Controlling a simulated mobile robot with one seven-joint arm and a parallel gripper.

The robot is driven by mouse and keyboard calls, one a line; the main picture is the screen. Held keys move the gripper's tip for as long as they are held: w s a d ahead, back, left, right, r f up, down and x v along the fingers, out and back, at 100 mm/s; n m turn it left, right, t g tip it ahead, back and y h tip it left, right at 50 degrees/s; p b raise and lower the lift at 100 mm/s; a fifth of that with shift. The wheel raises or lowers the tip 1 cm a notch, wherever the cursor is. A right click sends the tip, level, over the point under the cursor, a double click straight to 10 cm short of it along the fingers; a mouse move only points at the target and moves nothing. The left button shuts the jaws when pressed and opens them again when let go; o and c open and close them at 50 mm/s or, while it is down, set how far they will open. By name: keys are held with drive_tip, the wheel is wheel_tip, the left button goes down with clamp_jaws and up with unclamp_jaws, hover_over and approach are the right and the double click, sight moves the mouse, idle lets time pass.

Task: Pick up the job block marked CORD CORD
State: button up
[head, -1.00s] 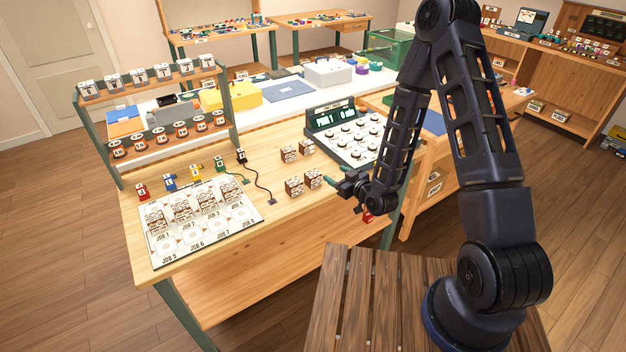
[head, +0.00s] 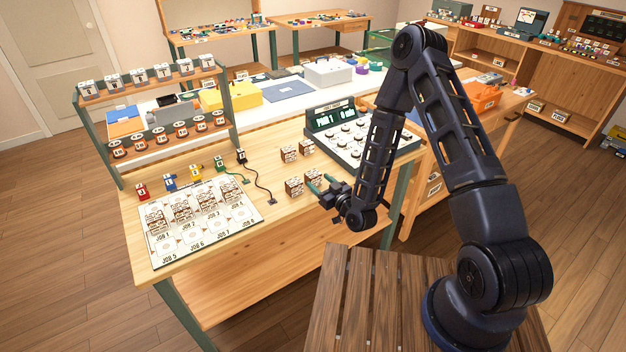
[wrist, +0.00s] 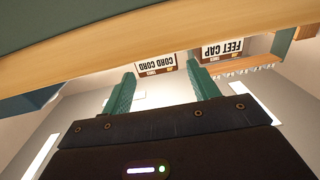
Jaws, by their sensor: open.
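The job block marked CORD CORD (wrist: 155,65) shows upside down in the wrist view, ahead of and between my fingertips. A block marked FEET CAP (wrist: 222,48) is to its right. My gripper (wrist: 163,82) is open, with both green fingers apart and nothing held between them. In the head view my gripper (head: 319,181) is at the table's near right edge, close to two brown-and-white blocks, the left one (head: 294,187) and the right one (head: 313,177). Their labels are too small to read there, and I cannot tell which is CORD CORD.
Two more blocks (head: 289,153) stand behind. A dial console (head: 352,136) stands at the table's back right. A white job board (head: 166,251) holds several blocks at left. A black cord (head: 262,186) lies between. A shelf rack (head: 82,130) stands at back left.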

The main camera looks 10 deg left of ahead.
sight(317, 177)
drive_tip(key=shift+r+x, duration=0.15)
drive_tip(key=shift+x, duration=1.2)
drive_tip(key=shift+r+x, duration=0.1)
drive_tip(key=shift+x, duration=1.25)
drive_tip(key=shift+w+d, duration=0.1)
drive_tip(key=shift+w, duration=0.05)
drive_tip(key=c, duration=0.8)
drive_tip(key=shift+o, duration=0.2)
wheel_tip(317, 177, up, 20)
